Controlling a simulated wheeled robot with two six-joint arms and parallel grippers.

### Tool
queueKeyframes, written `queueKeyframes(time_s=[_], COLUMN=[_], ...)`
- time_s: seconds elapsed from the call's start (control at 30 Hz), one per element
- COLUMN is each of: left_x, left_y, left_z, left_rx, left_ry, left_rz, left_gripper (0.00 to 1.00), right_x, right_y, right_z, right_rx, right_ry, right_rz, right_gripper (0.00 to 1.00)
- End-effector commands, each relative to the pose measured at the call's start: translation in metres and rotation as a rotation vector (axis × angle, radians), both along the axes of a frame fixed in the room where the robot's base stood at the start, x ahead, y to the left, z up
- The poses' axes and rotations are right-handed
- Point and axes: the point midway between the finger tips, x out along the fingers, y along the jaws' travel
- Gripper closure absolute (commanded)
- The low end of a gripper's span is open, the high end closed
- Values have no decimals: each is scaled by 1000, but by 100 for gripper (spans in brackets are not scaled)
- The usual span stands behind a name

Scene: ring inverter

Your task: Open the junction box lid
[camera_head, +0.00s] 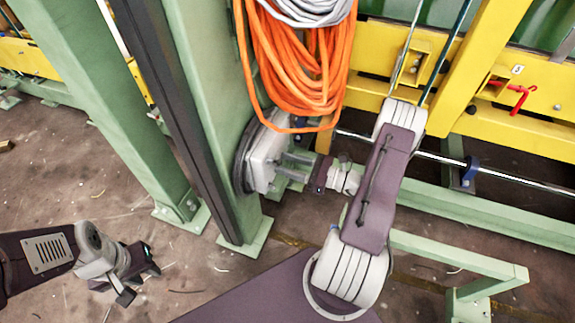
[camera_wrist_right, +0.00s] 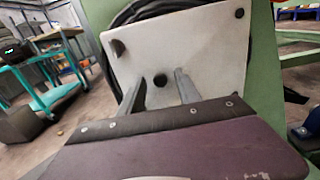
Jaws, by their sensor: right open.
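The junction box (camera_head: 262,160) is light grey and sits on the side of the green column, below the orange cable coil. Its lid (camera_wrist_right: 205,45) fills the upper middle of the right wrist view as a pale plate with dark corner spots and a round black knob or hole (camera_wrist_right: 160,80) near its lower middle. The lid appears closed. My right gripper (camera_head: 285,168) is open in front of the lid, its two fingers (camera_wrist_right: 160,76) on either side of the black spot. Whether the fingertips touch the lid, I cannot tell. My left gripper (camera_head: 143,283) is open and empty, low at the left.
Orange cable (camera_head: 300,75) hangs just above the box, and black cable (camera_wrist_right: 150,10) loops behind it. A green column (camera_head: 212,90) carries the box. Yellow beams (camera_head: 385,65) and a metal rod (camera_head: 490,175) lie behind my right arm. The floor at left is mostly clear.

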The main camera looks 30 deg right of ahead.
Motion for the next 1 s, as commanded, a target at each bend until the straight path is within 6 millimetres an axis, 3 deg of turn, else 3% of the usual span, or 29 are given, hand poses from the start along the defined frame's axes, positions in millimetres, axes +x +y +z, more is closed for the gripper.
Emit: queueKeyframes(time_s=[0.03, 0.17, 0.2, 1.0], left_x=[0, 0, 0, 0], left_y=[0, 0, 0, 0], left_z=[0, 0, 0, 0], left_rx=[0, 0, 0, 0], left_ry=[0, 0, 0, 0], left_rz=[0, 0, 0, 0], left_gripper=[70, 70, 70, 70], right_x=[0, 0, 0, -1], right_y=[0, 0, 0, 0], right_z=[0, 0, 0, 0], right_rx=[0, 0, 0, 0], right_ry=[0, 0, 0, 1], right_rz=[0, 0, 0, 1], right_gripper=[60, 96, 100, 100])
